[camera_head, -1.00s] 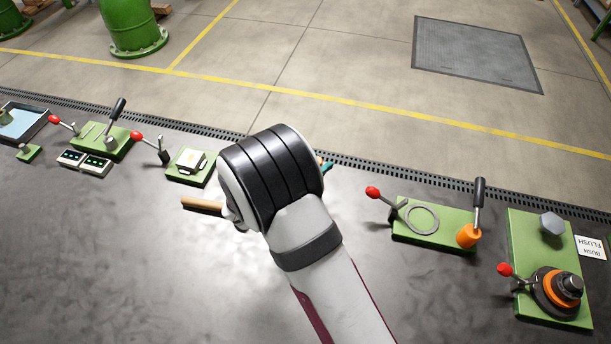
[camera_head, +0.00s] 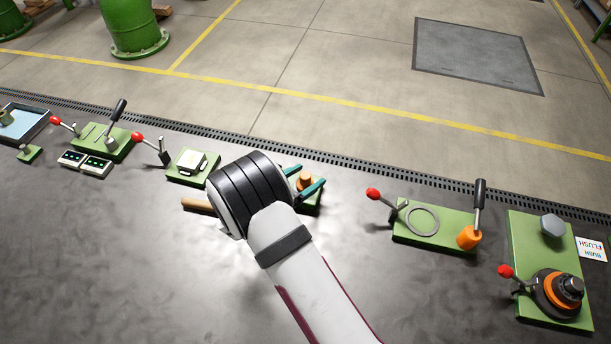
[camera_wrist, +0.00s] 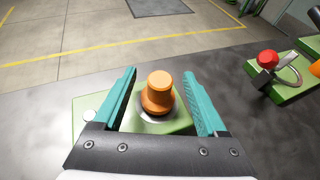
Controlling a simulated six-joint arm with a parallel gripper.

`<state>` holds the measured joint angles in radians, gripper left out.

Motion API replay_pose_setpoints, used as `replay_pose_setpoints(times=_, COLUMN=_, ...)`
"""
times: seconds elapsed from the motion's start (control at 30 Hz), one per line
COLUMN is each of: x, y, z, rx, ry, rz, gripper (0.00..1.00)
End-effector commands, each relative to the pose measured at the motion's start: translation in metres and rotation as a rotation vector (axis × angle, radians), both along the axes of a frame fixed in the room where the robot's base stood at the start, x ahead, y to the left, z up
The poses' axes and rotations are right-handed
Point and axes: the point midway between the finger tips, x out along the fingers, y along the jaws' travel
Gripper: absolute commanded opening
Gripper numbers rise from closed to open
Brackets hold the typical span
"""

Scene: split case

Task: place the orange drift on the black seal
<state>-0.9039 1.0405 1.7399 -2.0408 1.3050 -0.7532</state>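A stepped orange piece (camera_wrist: 159,92), which looks like the orange drift, stands upright on a silver ring on a small green plate (camera_wrist: 176,118). In the head view the orange piece (camera_head: 305,180) shows just beyond my wrist. My gripper (camera_wrist: 160,88) is open, with one teal finger on each side of the piece and gaps between. In the head view my gripper (camera_head: 305,179) reaches right from the black-banded wrist. A black ringed part (camera_head: 547,297), possibly the black seal, is on the long green plate at the far right, around an orange ring and dark nut.
A green plate (camera_head: 405,233) with a flat ring, red-knobbed lever and orange-based black handle stands between the two. A grey hex piece (camera_head: 552,225) and a "BUSH FLUSH" card (camera_head: 590,247) are at the right. A wooden handle (camera_head: 196,205) lies left of my wrist. The front bench is clear.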

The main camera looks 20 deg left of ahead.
Motion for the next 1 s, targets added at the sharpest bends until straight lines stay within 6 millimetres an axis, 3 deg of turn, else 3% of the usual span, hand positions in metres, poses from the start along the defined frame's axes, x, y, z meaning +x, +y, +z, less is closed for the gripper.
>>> replay_pose_setpoints(times=0.23, x=-0.005, y=0.003, z=0.005, rx=0.000, ry=0.000, rz=0.002, gripper=0.75)
replay_pose_setpoints(times=0.6, x=-0.086, y=0.038, z=0.042, rx=0.001, ry=-0.002, rz=0.005, gripper=0.75)
replay_pose_setpoints(times=0.83, x=-0.102, y=0.043, z=0.049, rx=0.000, ry=0.000, rz=0.000, gripper=0.75)
replay_pose_setpoints(times=0.93, x=-0.099, y=0.031, z=0.055, rx=0.029, ry=-0.001, rz=-0.052, gripper=0.75)
replay_pose_setpoints(times=0.97, x=-0.096, y=0.018, z=0.062, rx=0.060, ry=-0.002, rz=-0.109, gripper=0.75)
replay_pose_setpoints(times=1.0, x=-0.092, y=-0.007, z=0.074, rx=0.124, ry=-0.006, rz=-0.220, gripper=0.75)
